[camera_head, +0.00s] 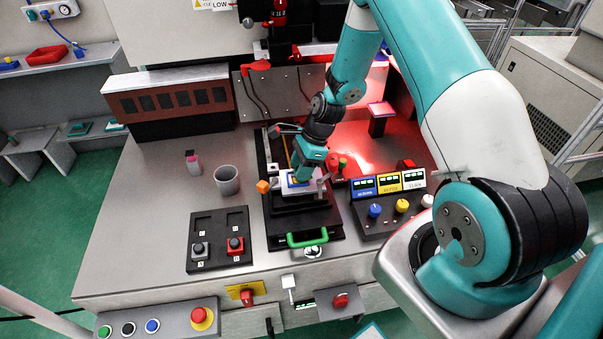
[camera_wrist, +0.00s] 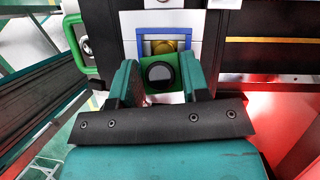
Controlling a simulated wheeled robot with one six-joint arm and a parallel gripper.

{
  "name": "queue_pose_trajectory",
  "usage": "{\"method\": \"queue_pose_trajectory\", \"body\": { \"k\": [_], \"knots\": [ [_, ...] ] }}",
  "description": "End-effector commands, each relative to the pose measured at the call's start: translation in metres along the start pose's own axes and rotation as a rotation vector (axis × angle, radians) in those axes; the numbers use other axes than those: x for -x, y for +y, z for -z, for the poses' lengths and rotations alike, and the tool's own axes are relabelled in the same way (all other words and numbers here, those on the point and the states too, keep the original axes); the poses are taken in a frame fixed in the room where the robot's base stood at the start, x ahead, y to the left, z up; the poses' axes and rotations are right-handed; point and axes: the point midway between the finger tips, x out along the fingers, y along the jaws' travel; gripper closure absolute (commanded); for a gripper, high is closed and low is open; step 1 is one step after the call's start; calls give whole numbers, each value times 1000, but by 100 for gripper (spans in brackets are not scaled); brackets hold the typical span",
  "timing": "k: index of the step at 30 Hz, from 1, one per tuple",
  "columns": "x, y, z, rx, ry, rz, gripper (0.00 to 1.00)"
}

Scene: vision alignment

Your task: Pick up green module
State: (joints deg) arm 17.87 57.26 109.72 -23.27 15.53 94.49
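The green module (camera_wrist: 148,64) shows in the wrist view as a small green block with a round dark lens. It sits in a white fixture (camera_wrist: 210,40) beside a blue U-shaped frame (camera_wrist: 141,44) with a yellow round part inside. My gripper (camera_wrist: 158,72) points down over it, its two teal fingers apart, one on each side of the module. I cannot tell whether the fingers touch it. In the head view my gripper (camera_head: 297,180) is low over the fixture at the middle of the workbench, and it hides the green module there.
A green handle (camera_head: 307,238) is at the fixture's front. A grey cup (camera_head: 227,180) and an orange cube (camera_head: 262,187) stand to its left. A control box (camera_head: 385,212) with knobs is on the right. The bench's left part is mostly clear.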

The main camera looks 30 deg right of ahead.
Motion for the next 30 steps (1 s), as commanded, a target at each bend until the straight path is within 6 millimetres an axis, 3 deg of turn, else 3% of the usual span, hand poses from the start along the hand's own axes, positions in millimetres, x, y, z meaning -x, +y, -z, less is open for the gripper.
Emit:
{"method": "queue_pose_trajectory", "body": {
  "k": [8, 14, 17, 30],
  "knots": [
    [1, 0, -1, 0, 0, 1, 82],
    [16, 0, -7, 2, 0, 3, 82],
    [34, 0, -14, 2, 0, 5, 82],
    [151, 7, -62, 3, 0, 6, 82]
  ]
}}
